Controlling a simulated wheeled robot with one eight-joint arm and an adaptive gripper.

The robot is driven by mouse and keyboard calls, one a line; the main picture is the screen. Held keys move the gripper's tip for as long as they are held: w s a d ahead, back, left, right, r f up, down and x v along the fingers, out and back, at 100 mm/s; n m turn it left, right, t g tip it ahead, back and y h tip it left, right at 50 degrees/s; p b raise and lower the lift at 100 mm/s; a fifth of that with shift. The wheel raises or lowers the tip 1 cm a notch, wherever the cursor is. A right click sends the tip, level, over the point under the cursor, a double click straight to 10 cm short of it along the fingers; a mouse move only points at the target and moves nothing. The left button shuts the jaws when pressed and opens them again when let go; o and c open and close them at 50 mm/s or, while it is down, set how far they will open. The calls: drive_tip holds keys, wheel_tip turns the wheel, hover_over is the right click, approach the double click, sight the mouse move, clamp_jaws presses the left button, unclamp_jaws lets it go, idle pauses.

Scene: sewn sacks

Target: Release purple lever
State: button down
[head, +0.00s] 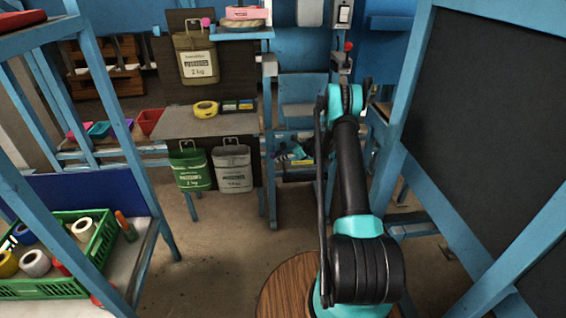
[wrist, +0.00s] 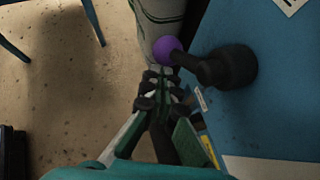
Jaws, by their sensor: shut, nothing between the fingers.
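The purple lever shows in the wrist view as a round purple knob (wrist: 167,50) on a short black arm. The arm comes out of a thick black hub (wrist: 230,67) on the blue panel (wrist: 262,115). My gripper (wrist: 162,82) is shut with nothing between its fingers. Its fingertips are just below the knob in the picture, very close to it; I cannot tell whether they touch. In the head view my arm reaches forward into the blue frame, and I cannot make out the purple knob there.
In the wrist view a pale sack (wrist: 158,18) with green stripes is behind the knob. In the head view a green crate (head: 50,290) of tape rolls is at left, a dark board (head: 485,110) at right. Sacks, one olive (head: 197,62), hang at a grey table (head: 190,124).

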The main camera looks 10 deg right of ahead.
drive_tip(key=shift+a+r, duration=0.3)
drive_tip(key=shift+a, duration=0.2)
idle(1.2)
drive_tip(key=s+d, duration=0.2)
drive_tip(key=d, duration=0.4)
drive_tip(key=s+d+f, duration=0.1)
drive_tip(key=s+d, duration=0.1)
drive_tip(key=d, duration=0.4)
drive_tip(key=shift+s+f, duration=0.3)
drive_tip(key=shift+s, duration=0.1)
drive_tip(key=shift+d, duration=0.1)
